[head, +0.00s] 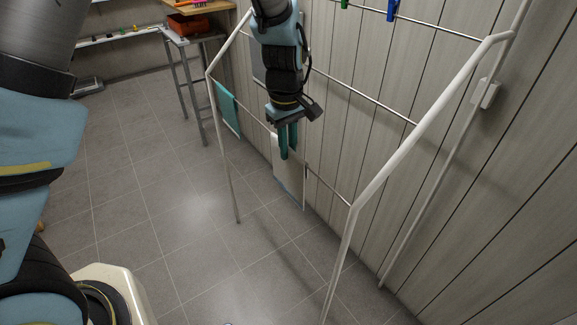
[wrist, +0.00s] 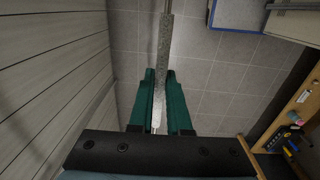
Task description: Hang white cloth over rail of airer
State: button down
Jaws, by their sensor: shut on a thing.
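The white cloth (head: 290,178) hangs below my gripper at the lower rail (head: 328,187) of the white airer (head: 384,176), with a thin blue line along its bottom edge. My gripper (head: 288,152) points down with its green fingers at the cloth's top, shut on it. In the wrist view, the fingers (wrist: 159,82) stand either side of a pale, textured strip of cloth (wrist: 165,42) lying along the rail (wrist: 168,6). The fingers hide part of the cloth's top, so how far it falls on each side cannot be told.
A teal cloth (head: 228,108) hangs on the same rail to the left. Green and blue pegs (head: 392,10) sit on an upper rail. A panelled wall (head: 480,190) stands close behind the airer.

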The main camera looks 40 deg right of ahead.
jog(key=shift+r, duration=0.15)
dwell(0.4)
jog(key=shift+r+p, duration=1.65)
jog(key=shift+r, duration=0.1)
jog(key=shift+a+r+p, duration=0.1)
jog(key=shift+r+p, duration=1.6)
jog(key=shift+r, duration=0.2)
jog(key=shift+a, duration=0.2)
jog(key=shift+a, duration=1.3)
jog(key=shift+w, duration=0.1)
